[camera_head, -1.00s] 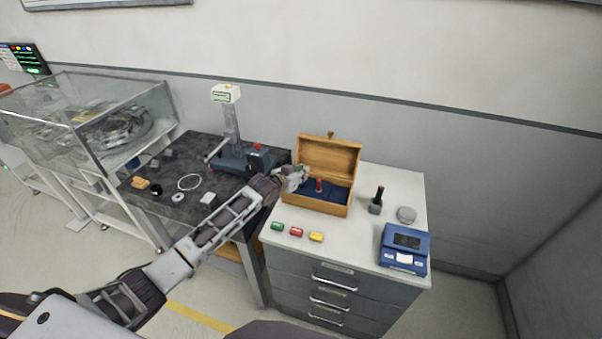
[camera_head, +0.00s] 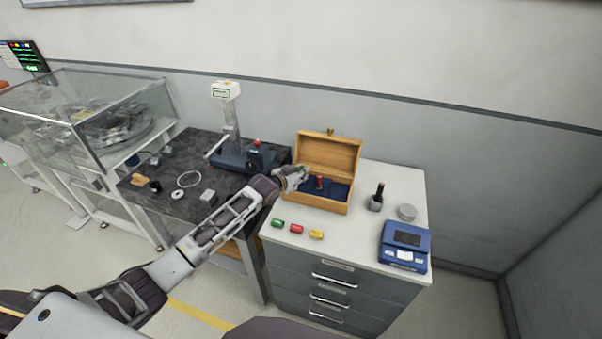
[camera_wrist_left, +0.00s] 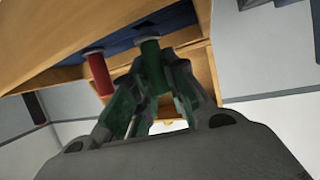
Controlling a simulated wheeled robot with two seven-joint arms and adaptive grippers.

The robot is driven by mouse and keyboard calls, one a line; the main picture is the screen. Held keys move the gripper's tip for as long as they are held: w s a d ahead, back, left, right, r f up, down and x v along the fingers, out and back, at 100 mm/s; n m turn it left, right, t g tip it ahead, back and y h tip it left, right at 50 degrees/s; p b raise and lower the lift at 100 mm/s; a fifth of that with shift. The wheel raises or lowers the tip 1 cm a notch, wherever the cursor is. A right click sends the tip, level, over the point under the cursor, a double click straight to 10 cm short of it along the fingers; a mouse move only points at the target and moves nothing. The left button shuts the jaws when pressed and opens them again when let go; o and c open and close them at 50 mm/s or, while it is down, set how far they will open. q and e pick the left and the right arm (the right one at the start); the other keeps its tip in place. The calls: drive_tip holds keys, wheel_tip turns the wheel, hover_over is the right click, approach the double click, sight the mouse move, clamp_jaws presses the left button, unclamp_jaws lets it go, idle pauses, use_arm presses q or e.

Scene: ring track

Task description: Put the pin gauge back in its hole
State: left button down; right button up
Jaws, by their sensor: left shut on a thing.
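An open wooden box (camera_head: 320,206) with a dark blue insert stands on the white cabinet top. A red pin gauge (camera_head: 319,183) stands upright in the insert; it also shows in the left wrist view (camera_wrist_left: 101,74). My left gripper (camera_head: 301,174) is at the box's left side, over the insert. In the left wrist view, my gripper's fingers (camera_wrist_left: 150,92) are shut on a green pin gauge (camera_wrist_left: 152,62), beside the red one. The green gauge's far end is close to the blue insert; I cannot tell whether it is in a hole. My right gripper is out of view.
Green (camera_head: 277,223), red (camera_head: 296,229) and yellow (camera_head: 316,235) small pieces lie before the box. A dark-handled tool in a holder (camera_head: 376,203), a grey round piece (camera_head: 407,212) and a blue device (camera_head: 404,257) stand right. A gauge stand (camera_head: 232,150) is on the dark table left.

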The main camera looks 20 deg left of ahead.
use_arm(q)
drive_tip(key=shift+f, duration=0.45)
drive_tip(key=c, duration=1.3)
unclamp_jaws()
drive_tip(key=shift+c, duration=0.2)
drive_tip(key=shift+s, duration=0.15)
drive_tip(key=v, duration=1.1)
drive_tip(key=shift+s, duration=0.3)
drive_tip(key=shift+a+r, duration=0.1)
